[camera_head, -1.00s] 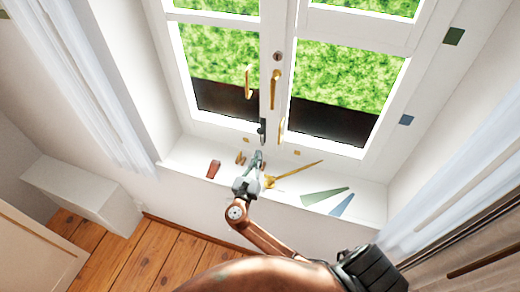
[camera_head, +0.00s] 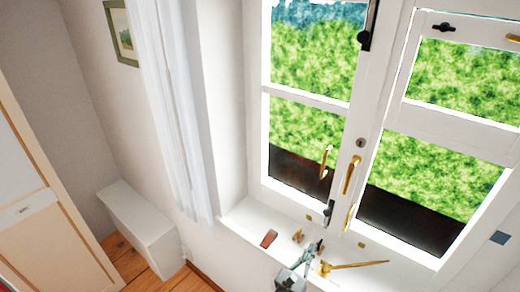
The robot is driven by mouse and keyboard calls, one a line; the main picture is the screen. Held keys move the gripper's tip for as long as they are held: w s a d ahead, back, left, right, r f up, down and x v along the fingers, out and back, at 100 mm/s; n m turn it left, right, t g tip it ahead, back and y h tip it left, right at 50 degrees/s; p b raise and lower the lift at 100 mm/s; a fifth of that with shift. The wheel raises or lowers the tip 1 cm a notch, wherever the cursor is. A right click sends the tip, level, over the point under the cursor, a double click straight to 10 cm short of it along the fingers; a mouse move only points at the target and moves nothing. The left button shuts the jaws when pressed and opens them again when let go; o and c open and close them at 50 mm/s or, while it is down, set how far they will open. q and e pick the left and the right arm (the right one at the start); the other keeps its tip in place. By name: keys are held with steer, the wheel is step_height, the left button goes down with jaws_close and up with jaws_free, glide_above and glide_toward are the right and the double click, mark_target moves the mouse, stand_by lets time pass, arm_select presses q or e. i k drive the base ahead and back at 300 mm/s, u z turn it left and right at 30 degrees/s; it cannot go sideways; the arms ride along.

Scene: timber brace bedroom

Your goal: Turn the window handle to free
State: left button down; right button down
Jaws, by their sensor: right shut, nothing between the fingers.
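The window has white frames and two sashes. A brass handle (camera_head: 352,175) sits upright, slightly tilted, on the middle frame below a dark keyhole plate (camera_head: 361,143). Another brass pull (camera_head: 325,162) is on the left sash, and a further brass piece (camera_head: 350,217) is lower down. A black bolt (camera_head: 328,211) is at the bottom of the middle frame. My right gripper (camera_head: 315,248) is shut and empty over the sill, below the handle and apart from it. Its arm is mostly cut off by the lower picture edge. My left gripper is out of view.
On the white sill (camera_head: 246,222) lie a red-brown piece (camera_head: 269,239), a brass knob (camera_head: 298,236) and a long brass piece (camera_head: 355,265) close beside my right gripper. A white curtain (camera_head: 180,110) hangs left. Space in front of the panes looks clear.

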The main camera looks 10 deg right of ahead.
mark_target(356, 159)
steer(key=k, duration=1)
